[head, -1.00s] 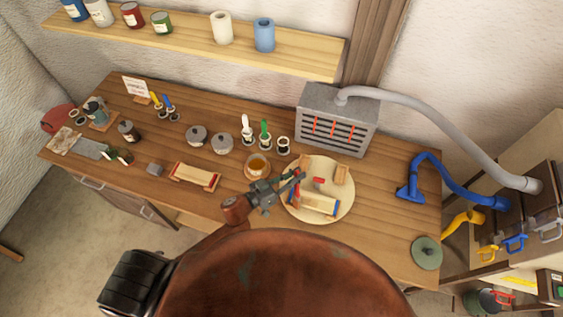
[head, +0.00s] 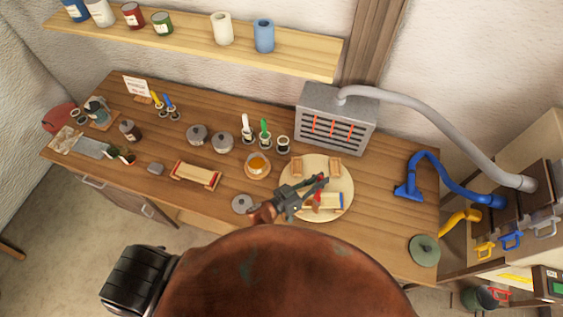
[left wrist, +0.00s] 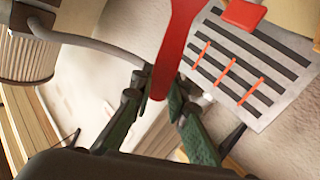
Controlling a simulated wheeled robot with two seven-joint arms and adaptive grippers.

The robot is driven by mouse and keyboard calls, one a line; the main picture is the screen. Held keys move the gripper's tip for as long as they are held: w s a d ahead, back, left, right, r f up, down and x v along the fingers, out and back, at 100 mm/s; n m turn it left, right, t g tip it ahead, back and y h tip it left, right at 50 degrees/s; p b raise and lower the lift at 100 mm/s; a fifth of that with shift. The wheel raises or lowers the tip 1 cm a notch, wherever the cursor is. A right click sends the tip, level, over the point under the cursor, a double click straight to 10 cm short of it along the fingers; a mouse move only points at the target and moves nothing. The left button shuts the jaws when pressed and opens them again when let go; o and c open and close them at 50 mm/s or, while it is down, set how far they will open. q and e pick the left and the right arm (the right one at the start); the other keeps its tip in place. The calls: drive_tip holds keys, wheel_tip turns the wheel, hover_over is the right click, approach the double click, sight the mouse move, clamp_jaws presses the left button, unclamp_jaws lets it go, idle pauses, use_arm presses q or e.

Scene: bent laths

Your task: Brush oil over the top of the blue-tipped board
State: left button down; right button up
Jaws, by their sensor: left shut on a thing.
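The blue-tipped board (head: 332,202) lies on a round pale disc (head: 347,182) right of the middle of the bench. My left gripper (head: 318,187) is over the disc and hides the board's left part. It is shut on a red-handled brush (head: 316,203); the red handle (left wrist: 179,40) also rises between the fingers (left wrist: 160,92) in the left wrist view. The bristles do not show clearly, so I cannot tell whether they touch the board. A cup of amber oil (head: 258,164) stands left of the disc. My right gripper is not in view.
Two wooden blocks stand at the disc's back, one of them at the right (head: 334,167). Brush pots (head: 265,141) and a grey slotted box (head: 337,120) stand behind. A red-ended board (head: 196,175) lies left. A blue hose nozzle (head: 408,190) lies right.

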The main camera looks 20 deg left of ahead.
use_arm(q)
drive_tip(key=d+f, duration=0.1)
drive_tip(key=d, duration=0.3)
wheel_tip(320, 180, up, 10)
drive_tip(key=p, duration=0.6)
drive_tip(key=shift+a+p, duration=0.15)
drive_tip(key=shift+p, duration=0.25)
idle(0.7)
